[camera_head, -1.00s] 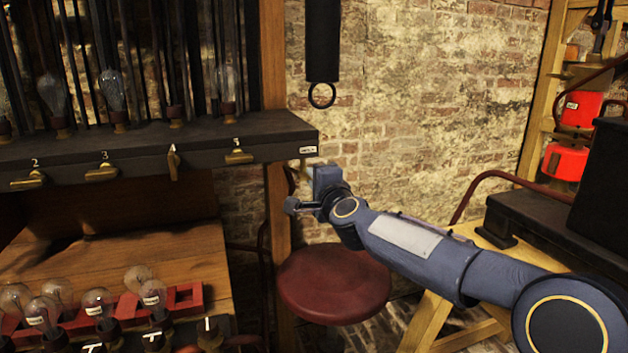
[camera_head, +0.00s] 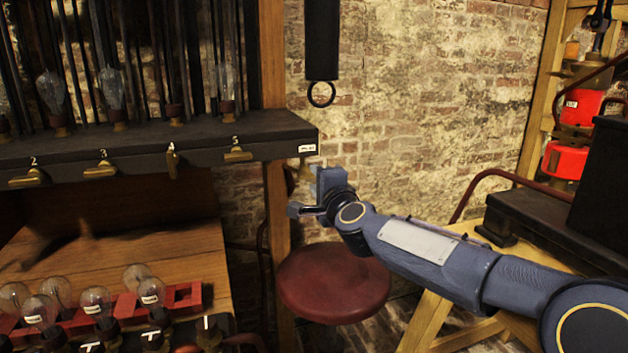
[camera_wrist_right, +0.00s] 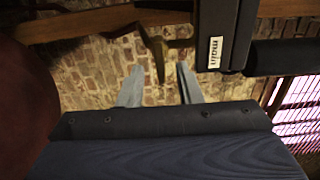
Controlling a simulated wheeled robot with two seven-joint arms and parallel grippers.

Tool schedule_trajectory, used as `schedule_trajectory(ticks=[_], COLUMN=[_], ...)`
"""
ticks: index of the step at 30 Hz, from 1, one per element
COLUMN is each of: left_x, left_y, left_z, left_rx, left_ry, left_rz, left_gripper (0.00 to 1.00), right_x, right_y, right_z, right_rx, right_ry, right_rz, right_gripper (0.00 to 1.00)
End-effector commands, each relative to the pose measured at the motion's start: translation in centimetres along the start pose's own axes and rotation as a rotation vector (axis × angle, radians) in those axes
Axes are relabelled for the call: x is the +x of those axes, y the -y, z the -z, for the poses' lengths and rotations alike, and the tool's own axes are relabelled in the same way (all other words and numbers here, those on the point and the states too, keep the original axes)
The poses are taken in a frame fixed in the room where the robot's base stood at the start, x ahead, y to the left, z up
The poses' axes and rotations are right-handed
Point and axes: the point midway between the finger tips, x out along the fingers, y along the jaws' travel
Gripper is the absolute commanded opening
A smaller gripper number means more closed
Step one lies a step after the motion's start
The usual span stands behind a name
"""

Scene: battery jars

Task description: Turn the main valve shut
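The main valve is a brass lever (camera_wrist_right: 158,58) next to the white "MAIN" label (camera_wrist_right: 215,53) in the right wrist view. In the head view the label (camera_head: 307,149) sits at the right end of the dark shelf, with a little brass of the valve (camera_head: 305,172) below it. My right gripper (camera_wrist_right: 160,84) is open. The lever's tip hangs in the gap between its two fingers, nearer the right finger; I cannot tell whether they touch. In the head view this gripper (camera_head: 310,190) is just below the shelf end. My left gripper is not in view.
Numbered brass handles (camera_head: 238,155) line the dark shelf (camera_head: 150,143), with glass bulbs (camera_head: 112,90) on top. A black cylinder with a ring (camera_head: 321,95) hangs above. A red stool (camera_head: 334,284) stands below my right arm. More bulbs (camera_head: 95,300) stand on the wooden bench at left.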

Motion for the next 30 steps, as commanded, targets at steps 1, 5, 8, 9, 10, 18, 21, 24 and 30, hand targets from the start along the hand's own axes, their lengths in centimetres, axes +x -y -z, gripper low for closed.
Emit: schedule_trajectory(ticks=[1, 5, 8, 9, 10, 18, 21, 24, 30], left_x=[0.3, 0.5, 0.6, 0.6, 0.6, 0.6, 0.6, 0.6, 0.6], left_y=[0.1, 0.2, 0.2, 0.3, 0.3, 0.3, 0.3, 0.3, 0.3], left_z=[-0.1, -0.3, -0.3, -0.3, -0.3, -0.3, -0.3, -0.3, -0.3], left_rx=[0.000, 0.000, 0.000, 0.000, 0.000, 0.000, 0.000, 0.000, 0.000], left_ry=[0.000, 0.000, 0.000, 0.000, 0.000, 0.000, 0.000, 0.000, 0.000], left_rz=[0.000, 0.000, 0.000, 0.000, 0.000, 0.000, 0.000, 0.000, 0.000], left_gripper=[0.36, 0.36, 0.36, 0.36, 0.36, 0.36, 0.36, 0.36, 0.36], right_x=[-1.0, -3.2, -4.5, -4.8, -5.0, -5.4, -5.4, -6.4, -15.0], right_y=[0.0, -0.1, 0.0, 0.0, -0.1, 0.0, 0.0, 0.0, -2.3], right_z=[0.1, 0.0, 0.0, 0.0, 0.0, 0.0, 0.0, 0.5, 3.2], right_rx=[-0.001, 0.000, 0.000, -0.001, 0.000, 0.000, -0.001, -0.039, -0.336], right_ry=[-0.001, 0.000, 0.000, 0.000, 0.000, -0.001, 0.000, 0.015, 0.139], right_rz=[0.002, 0.001, 0.002, 0.001, 0.001, 0.000, 0.000, -0.011, -0.142], right_gripper=[0.32, 0.32, 0.32, 0.32, 0.32, 0.32, 0.32, 0.32, 0.32])
